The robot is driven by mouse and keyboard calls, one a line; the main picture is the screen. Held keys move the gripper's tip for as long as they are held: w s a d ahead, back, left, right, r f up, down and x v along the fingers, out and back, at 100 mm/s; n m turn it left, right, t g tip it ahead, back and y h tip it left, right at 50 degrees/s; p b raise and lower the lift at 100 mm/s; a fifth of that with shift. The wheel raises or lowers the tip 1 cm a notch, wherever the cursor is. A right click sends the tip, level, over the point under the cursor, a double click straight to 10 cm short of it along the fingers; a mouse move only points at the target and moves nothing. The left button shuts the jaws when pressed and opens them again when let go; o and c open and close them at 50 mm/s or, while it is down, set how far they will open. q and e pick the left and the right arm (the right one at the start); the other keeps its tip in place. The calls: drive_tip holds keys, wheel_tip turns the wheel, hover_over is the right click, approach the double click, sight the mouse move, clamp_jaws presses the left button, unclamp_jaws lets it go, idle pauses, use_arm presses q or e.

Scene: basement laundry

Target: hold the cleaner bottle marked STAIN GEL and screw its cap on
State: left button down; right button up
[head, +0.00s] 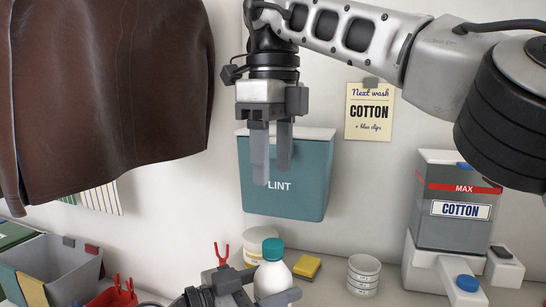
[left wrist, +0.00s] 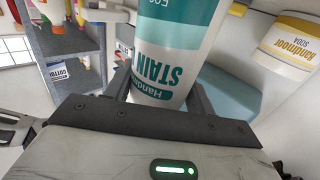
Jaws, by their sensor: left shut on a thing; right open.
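The white STAIN GEL bottle (head: 271,277) stands upright at the bottom centre of the head view. Its teal cap (head: 273,248) sits on top; I cannot tell how tightly. My left gripper (head: 268,296) is shut on the bottle's body. In the left wrist view, the bottle (left wrist: 170,65) shows its teal label upside down between the fingers, and its cap is out of sight. My right gripper (head: 272,176) points down above the cap, apart from it, with its fingers open and nothing between them.
A teal LINT bin (head: 310,170) hangs on the wall behind my right gripper. A yellow sponge (head: 307,266), stacked white round containers (head: 364,274) and a COTTON box (head: 447,228) stand to the right. A grey bin (head: 55,270) and brown garment (head: 115,90) are left.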

use_arm(q)
drive_tip(key=shift+c, duration=2.2)
unclamp_jaws()
drive_tip(key=shift+a, duration=0.1)
use_arm(e)
wheel_tip(320, 180, down, 5)
drive_tip(key=b, duration=0.5)
use_arm(q)
drive_tip(key=v, duration=1.5)
drive_tip(key=shift+s+a, duration=0.15)
drive_tip(key=shift+a, duration=0.2)
